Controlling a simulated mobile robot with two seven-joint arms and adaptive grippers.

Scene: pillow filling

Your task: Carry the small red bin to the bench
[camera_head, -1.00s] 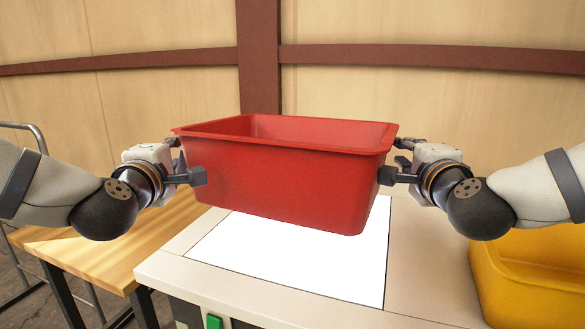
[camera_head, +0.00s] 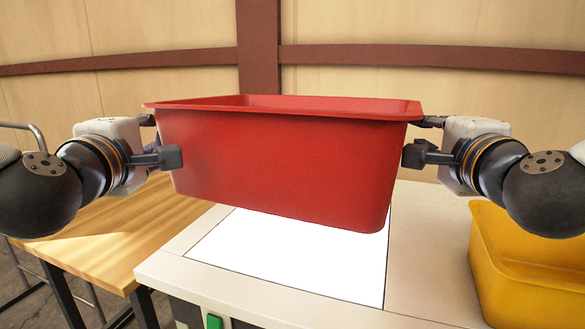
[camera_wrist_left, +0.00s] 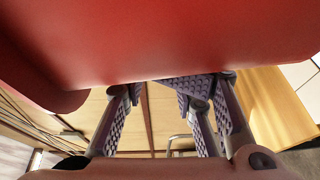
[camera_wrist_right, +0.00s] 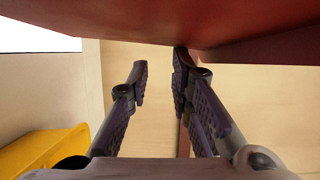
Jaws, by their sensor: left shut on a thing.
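The small red bin (camera_head: 280,165) is held up in the air, roughly level, above the pale work table. It fills the middle of the head view and the top of both wrist views. My left gripper (camera_head: 158,140) is shut on the bin at its left end, just below the rim. My right gripper (camera_head: 425,140) is at the bin's right end, below the rim, with a gap showing between its fingers in the right wrist view (camera_wrist_right: 160,70). Whether it grips the bin is unclear. The inside of the bin is mostly hidden.
A wooden bench (camera_head: 115,235) stands to the left, its visible top clear. The pale table (camera_head: 225,288) below has a white panel (camera_head: 290,255). A yellow bin (camera_head: 530,275) is at the right. A metal rail (camera_head: 35,135) stands at the far left, and a wall closes the back.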

